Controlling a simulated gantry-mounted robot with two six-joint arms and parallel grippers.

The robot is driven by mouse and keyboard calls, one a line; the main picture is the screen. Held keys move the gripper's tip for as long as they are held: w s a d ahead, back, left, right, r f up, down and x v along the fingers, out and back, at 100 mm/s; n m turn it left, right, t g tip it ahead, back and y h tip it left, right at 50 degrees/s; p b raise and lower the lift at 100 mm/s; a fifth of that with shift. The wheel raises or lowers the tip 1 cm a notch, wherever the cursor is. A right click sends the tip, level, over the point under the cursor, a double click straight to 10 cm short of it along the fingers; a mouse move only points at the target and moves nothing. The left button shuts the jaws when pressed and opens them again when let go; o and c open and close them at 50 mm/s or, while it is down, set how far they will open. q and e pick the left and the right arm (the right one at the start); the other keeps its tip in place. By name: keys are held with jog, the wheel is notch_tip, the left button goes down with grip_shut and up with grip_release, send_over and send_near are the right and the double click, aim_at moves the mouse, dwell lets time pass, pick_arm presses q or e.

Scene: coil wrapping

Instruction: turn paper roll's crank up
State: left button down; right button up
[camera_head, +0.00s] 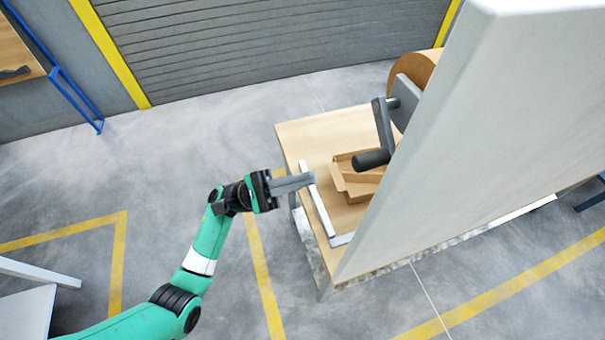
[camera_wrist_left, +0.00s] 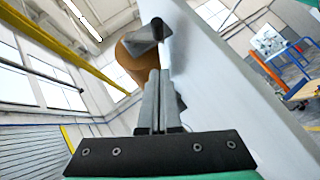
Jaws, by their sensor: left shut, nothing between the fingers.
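The paper roll (camera_head: 415,68) is brown and sits behind a large grey panel, which hides most of it. Its crank (camera_head: 383,125) is a dark grey arm, with a black handle (camera_head: 370,159) at its lower end pointing left. My left gripper (camera_head: 311,179) is shut and empty, pointing right over the table's left edge. In this view it is to the left of the handle and apart from it. In the left wrist view the shut fingers (camera_wrist_left: 156,75) point toward the roll (camera_wrist_left: 138,68) and the crank (camera_wrist_left: 150,36), partly covering them. My right gripper is in neither view.
The tall grey panel (camera_head: 480,130) blocks the right side. A light metal bar (camera_head: 319,206) runs along the table's left edge.

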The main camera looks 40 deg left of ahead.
pick_arm(q)
jog(key=w+d+r+p, duration=0.1)
jog(key=d+r+p, duration=0.3)
jog(key=d+r, duration=0.2)
jog(key=shift+w+d+r, duration=0.25)
jog(key=shift+w+r, duration=0.1)
jog(key=shift+r, duration=0.45)
